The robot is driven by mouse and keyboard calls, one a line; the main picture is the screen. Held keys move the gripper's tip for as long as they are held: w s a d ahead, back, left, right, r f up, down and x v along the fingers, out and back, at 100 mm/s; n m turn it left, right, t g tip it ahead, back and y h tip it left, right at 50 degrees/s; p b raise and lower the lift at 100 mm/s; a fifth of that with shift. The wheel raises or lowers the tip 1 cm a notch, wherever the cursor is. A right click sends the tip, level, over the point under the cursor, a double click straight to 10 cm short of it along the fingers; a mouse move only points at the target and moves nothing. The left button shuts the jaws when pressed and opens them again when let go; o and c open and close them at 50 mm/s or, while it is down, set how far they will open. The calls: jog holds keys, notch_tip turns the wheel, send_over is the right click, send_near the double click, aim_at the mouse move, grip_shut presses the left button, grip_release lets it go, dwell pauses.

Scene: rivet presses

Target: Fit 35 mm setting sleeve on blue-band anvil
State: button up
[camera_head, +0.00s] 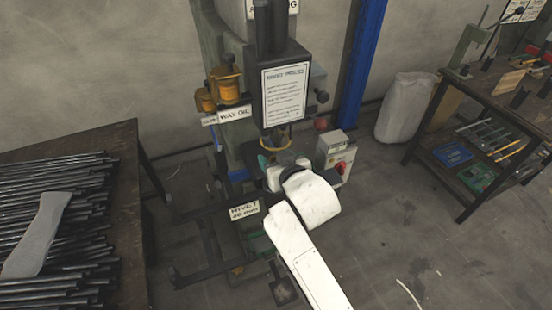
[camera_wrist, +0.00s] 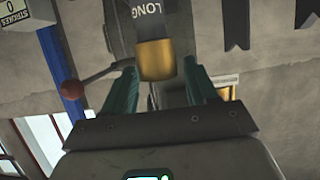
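My gripper (camera_wrist: 160,72) has two green fingers spread apart in the wrist view. A brass-coloured cylinder (camera_wrist: 157,60) lies between or just beyond the fingertips, with a gap showing at its right side. A dark piece marked LONG (camera_wrist: 147,12) adjoins the brass. I cannot tell whether this brass part is the 35 mm sleeve. In the head view my white wrist covers most of the press's working area. A small bluish patch (camera_head: 238,174) shows left of my wrist, but I cannot tell whether it is the anvil's band.
The rivet press (camera_head: 290,55) stands ahead, with a control box (camera_head: 336,150) at its right. Orange containers (camera_head: 224,88) sit at its left above a WAY OIL label. A bench with dark rods (camera_head: 60,235) is at left, a workbench (camera_head: 475,95) at right.

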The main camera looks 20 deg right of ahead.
jog(key=shift+o, duration=1.4)
jog(key=v, duration=1)
jog(key=shift+s+r+b, duration=0.2)
jog(key=shift+s+b, duration=0.15)
jog(key=shift+b, duration=0.1)
jog(key=shift+a, duration=0.1)
jog(key=v, duration=1)
jog(key=shift+s+r+p, duration=0.15)
jog(key=shift+s+p, duration=0.15)
jog(key=shift+s, duration=0.1)
